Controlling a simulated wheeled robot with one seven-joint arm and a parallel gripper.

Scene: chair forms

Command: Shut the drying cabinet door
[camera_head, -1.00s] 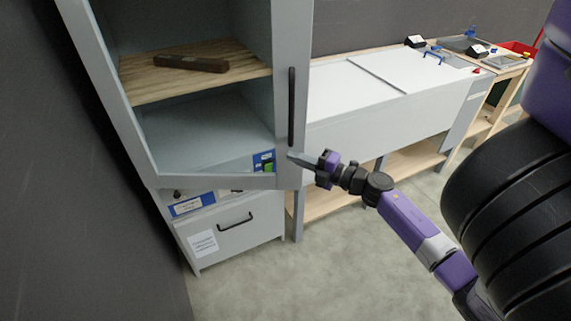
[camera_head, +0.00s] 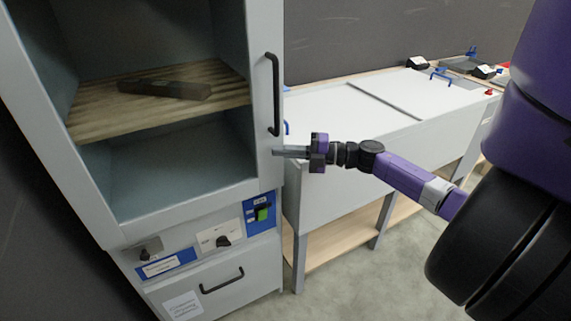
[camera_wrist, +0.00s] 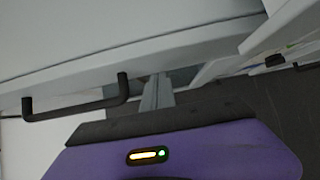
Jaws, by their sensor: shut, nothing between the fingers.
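The drying cabinet (camera_head: 125,240) stands at the left in the head view. Its door (camera_head: 262,165) has a pale grey frame around a large clear pane and sits close against the cabinet front; I cannot tell whether it is fully flush. A black vertical handle (camera_head: 274,95) is on the door's right side, and a black handle also shows in the wrist view (camera_wrist: 75,107). My gripper (camera_head: 277,152) is shut and empty, its fingertips at the door's right stile below the handle. Contact cannot be told for certain. The fingers also show in the wrist view (camera_wrist: 155,95).
Inside, a dark block (camera_head: 165,89) lies on a slatted wooden shelf (camera_head: 100,118). Below the door are a control panel with a green switch (camera_head: 262,213) and a drawer (camera_head: 210,295). A long white-topped bench (camera_head: 330,105) stands to the right. Open floor lies in front.

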